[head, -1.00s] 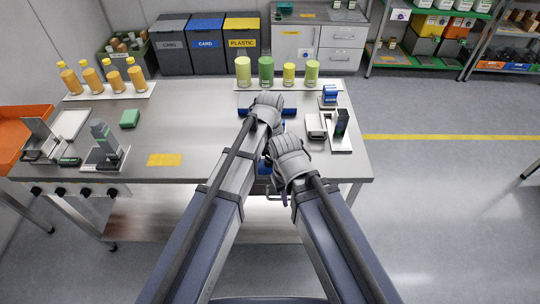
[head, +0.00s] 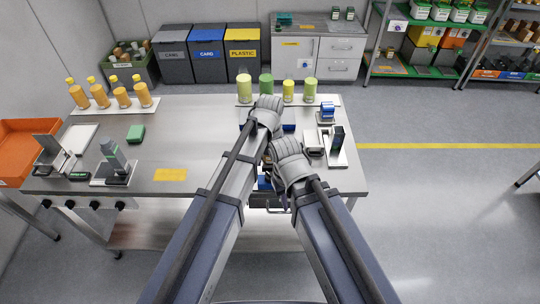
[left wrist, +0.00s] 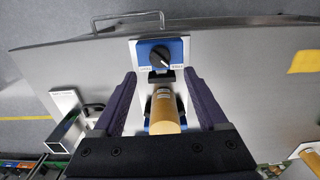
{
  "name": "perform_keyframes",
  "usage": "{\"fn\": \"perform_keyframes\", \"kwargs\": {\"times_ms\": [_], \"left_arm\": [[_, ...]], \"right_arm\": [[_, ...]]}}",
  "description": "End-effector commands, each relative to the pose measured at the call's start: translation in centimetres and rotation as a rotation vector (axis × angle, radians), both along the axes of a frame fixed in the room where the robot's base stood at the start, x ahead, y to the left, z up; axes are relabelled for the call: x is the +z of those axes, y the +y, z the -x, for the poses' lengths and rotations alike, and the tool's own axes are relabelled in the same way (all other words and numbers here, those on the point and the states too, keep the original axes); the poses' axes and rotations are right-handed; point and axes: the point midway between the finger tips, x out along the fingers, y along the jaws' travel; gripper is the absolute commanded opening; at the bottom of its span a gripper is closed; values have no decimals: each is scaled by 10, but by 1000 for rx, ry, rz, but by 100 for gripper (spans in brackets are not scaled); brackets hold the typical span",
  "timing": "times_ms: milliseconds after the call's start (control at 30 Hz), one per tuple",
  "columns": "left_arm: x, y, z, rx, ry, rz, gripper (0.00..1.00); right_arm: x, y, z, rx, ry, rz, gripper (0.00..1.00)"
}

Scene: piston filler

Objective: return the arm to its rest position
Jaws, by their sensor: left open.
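My left arm reaches over the middle of the table in the head view. Its grey wrist hides the fingers of my left gripper (head: 266,112) there. In the left wrist view the left gripper (left wrist: 160,77) is open, its two dark fingers spread apart. A tan cylinder (left wrist: 164,112) shows between and below the fingers, with visible gaps on both sides. Beyond it is a blue unit with a black knob (left wrist: 160,56) on a white plate. My right gripper (head: 288,162) is near the table's front edge; its fingers are hidden behind its wrist.
The steel table (head: 215,155) carries orange bottles (head: 122,96) at left, green and yellow containers (head: 266,84) at the back, and small devices (head: 337,145) at right. An orange tray (head: 25,150) is at far left. Floor to the right (head: 430,190) is clear.

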Motion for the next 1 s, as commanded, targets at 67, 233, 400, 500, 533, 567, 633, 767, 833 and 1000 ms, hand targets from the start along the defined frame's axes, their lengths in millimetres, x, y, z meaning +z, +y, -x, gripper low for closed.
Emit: {"fn": "perform_keyframes", "kwargs": {"times_ms": [67,233,400,500,533,567,633,767,833,1000], "left_arm": [[0,6,15,-22,0,-6,76],[-1,35,90,-165,4,-43,76],[-5,57,145,-299,20,-82,76],[-6,63,161,-337,37,-99,76],[-6,63,162,-344,40,-101,76],[-6,64,163,-348,41,-103,76],[-6,63,162,-350,44,-104,76],[-6,63,162,-349,44,-104,76],[-6,63,162,-349,44,-104,76],[-6,63,162,-349,44,-104,76]], "right_arm": [[0,0,0,1,0,0,25],[-1,0,0,6,1,0,25],[-6,0,0,7,1,0,25],[-8,0,0,2,0,0,25],[-8,0,0,1,0,0,25],[-8,0,0,0,0,0,25],[-8,0,0,-1,0,0,25],[-7,0,0,-1,0,0,25],[-7,0,0,-1,0,0,25],[-7,0,0,-1,0,0,25]]}}
